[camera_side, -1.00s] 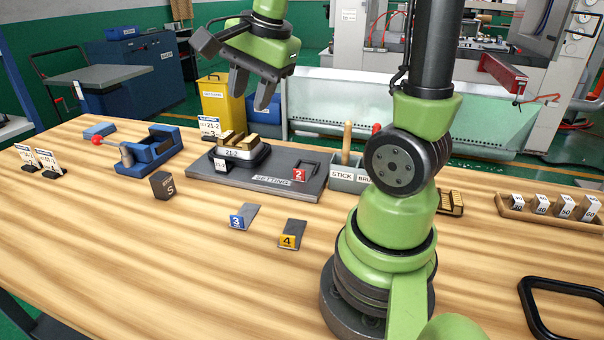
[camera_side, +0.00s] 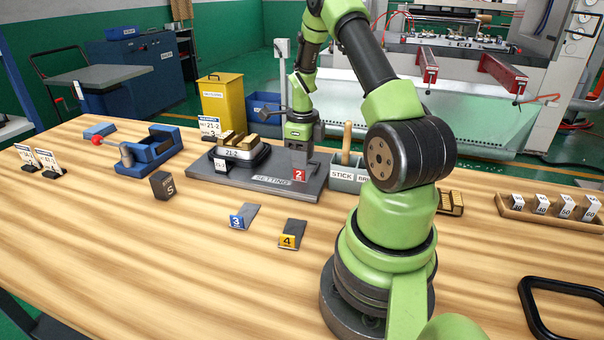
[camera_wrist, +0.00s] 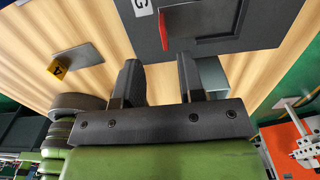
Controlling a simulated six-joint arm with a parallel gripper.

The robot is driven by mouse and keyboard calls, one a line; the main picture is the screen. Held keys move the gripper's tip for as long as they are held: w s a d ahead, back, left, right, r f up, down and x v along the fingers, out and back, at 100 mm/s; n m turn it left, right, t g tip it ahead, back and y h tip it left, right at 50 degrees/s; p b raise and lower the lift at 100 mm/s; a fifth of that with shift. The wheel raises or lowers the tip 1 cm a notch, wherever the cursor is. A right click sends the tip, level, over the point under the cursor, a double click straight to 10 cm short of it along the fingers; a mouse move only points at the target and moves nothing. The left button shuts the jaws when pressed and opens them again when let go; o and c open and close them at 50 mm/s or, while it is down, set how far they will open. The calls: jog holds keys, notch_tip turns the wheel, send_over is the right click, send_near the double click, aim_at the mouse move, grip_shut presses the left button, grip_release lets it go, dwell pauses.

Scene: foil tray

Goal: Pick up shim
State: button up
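Three shims with numbered tags are in the side view. The red-tagged shim 2 (camera_side: 300,176) sits at the right end of the dark setting plate (camera_side: 225,181). The blue-tagged shim 3 (camera_side: 238,222) and yellow-tagged shim 4 (camera_side: 288,241) lie on the wooden table in front of it. My gripper (camera_side: 298,157) points down just behind and above the red tag. In the wrist view my gripper (camera_wrist: 159,75) has its fingers apart with nothing visible between them. The red tag (camera_wrist: 181,20) shows ahead of the fingers. Contact with shim 2 cannot be told.
A tray labelled 21-2 (camera_side: 240,153) stands on the setting plate, left of my gripper. A dark block marked S (camera_side: 162,186) and a blue clamp fixture (camera_side: 150,158) are at left.

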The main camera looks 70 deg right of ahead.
aim_at(301, 172)
jog(key=f, duration=0.5)
jog(key=shift+w+d, duration=0.3)
jog(key=shift+c, duration=0.4)
grip_shut()
